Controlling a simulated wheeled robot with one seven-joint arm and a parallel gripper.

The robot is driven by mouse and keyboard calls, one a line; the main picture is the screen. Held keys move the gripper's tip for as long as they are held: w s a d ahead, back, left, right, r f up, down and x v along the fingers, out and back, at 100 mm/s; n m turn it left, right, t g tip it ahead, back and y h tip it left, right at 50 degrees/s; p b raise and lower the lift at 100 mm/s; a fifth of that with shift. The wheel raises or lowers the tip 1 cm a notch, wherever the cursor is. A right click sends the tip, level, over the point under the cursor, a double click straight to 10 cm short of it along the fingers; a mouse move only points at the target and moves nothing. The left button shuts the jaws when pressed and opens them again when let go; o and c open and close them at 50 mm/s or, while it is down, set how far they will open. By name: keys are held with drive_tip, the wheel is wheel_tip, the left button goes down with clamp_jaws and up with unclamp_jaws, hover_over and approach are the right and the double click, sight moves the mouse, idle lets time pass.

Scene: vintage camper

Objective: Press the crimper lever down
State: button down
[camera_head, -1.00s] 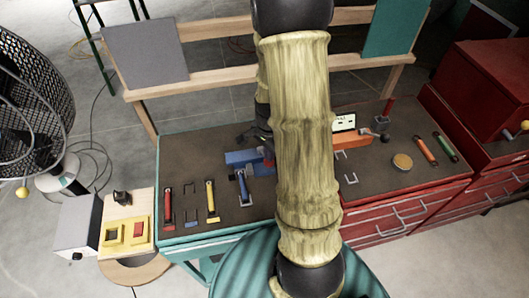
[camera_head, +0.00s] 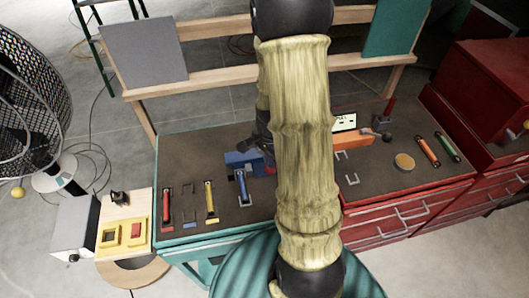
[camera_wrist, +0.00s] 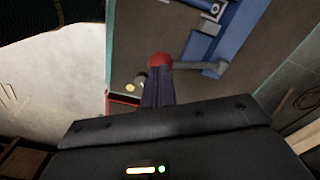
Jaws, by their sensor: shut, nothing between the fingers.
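The crimper is a blue tool on the dark bench top, left of my arm in the head view (camera_head: 242,158) and at the upper right in the wrist view (camera_wrist: 232,35). Its grey lever (camera_wrist: 203,66) runs from the blue body to a red ball knob (camera_wrist: 160,61). My gripper (camera_wrist: 157,80) is shut and empty, with its dark fingertips overlapping the lower edge of the knob in the wrist view. I cannot tell whether they touch it. In the head view my gripper (camera_head: 258,143) is a dark shape by the crimper, partly hidden by my arm.
A yellow-handled tool (camera_head: 210,200), a red-handled tool (camera_head: 166,207) and a blue-handled tool (camera_head: 242,186) lie on the bench's left half. To the right are an orange device (camera_head: 352,141), a round tan disc (camera_head: 404,161) and the red drawer cabinet (camera_head: 410,215).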

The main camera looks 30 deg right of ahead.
drive_tip(key=shift+s+f, duration=0.2)
drive_tip(key=shift+f, duration=0.25)
drive_tip(key=shift+b, duration=0.3)
drive_tip(key=shift+s+a+f+b, duration=0.1)
drive_tip(key=shift+s+f+b, duration=0.05)
drive_tip(key=shift+f+b, duration=0.3)
drive_tip(key=shift+s+a+f+b, duration=0.1)
drive_tip(key=shift+f+b, duration=0.15)
drive_tip(key=shift+f, duration=0.35)
drive_tip(key=shift+s+f+b, duration=0.25)
drive_tip(key=shift+f+b, duration=0.55)
drive_tip(key=shift+f, duration=0.05)
